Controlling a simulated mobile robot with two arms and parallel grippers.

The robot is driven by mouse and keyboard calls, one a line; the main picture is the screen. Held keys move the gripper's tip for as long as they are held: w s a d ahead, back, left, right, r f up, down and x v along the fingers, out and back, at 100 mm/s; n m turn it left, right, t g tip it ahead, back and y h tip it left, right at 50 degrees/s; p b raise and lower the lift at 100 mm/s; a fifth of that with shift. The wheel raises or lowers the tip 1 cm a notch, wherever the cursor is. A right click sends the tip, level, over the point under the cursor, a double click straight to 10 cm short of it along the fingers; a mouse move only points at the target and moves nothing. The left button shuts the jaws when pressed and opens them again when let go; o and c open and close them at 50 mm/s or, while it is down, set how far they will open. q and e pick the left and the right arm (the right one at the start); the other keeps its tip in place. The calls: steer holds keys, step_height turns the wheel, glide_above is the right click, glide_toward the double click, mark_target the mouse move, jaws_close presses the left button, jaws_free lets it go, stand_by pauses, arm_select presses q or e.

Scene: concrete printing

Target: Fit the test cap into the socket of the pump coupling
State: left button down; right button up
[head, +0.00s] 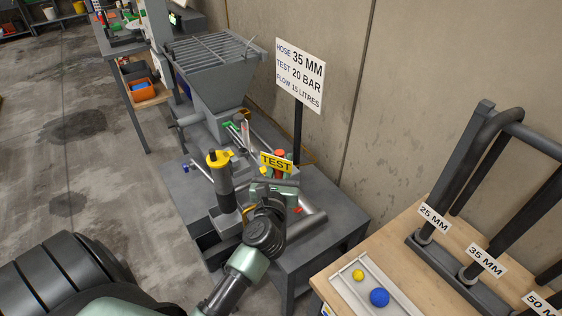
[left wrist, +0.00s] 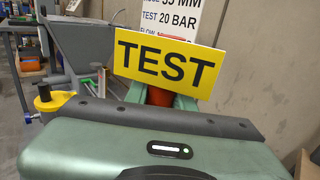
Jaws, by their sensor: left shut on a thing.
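My left gripper (head: 275,186) is over the pump bench, shut on the test cap. The cap's orange-red body (head: 280,155) shows behind its yellow TEST tag (head: 275,163). In the left wrist view the tag (left wrist: 165,62) stands up, and a strip of the red body (left wrist: 158,96) shows between the green fingers. A dark upright cylinder (head: 223,185) with a yellow collar stands left of the gripper. I cannot tell whether it is the pump coupling; no socket opening is clearly visible. My right gripper is not in view.
A grey hopper (head: 212,72) with a grate stands behind. A white sign (head: 300,75) stands on a post near the wall. A grey pipe (head: 306,226) lies right of the gripper. A wooden table (head: 335,268) at right holds a hose rack (head: 455,275) and a tray with two balls.

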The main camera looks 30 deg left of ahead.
mark_target(279, 175)
arm_select(q)
steer(key=shift+f, duration=0.3)
steer(key=c, duration=1.1)
jaws_free()
steer(key=shift+f, duration=0.1)
steer(key=shift+s+d+f+b, duration=0.1)
steer(key=shift+s+d+b, duration=0.05)
steer(key=shift+s+b, duration=0.2)
steer(key=v, duration=0.3)
steer(key=b+v, duration=0.1)
steer(key=v, duration=0.3)
steer(key=shift+r, duration=0.2)
steer(key=shift+d, duration=0.1)
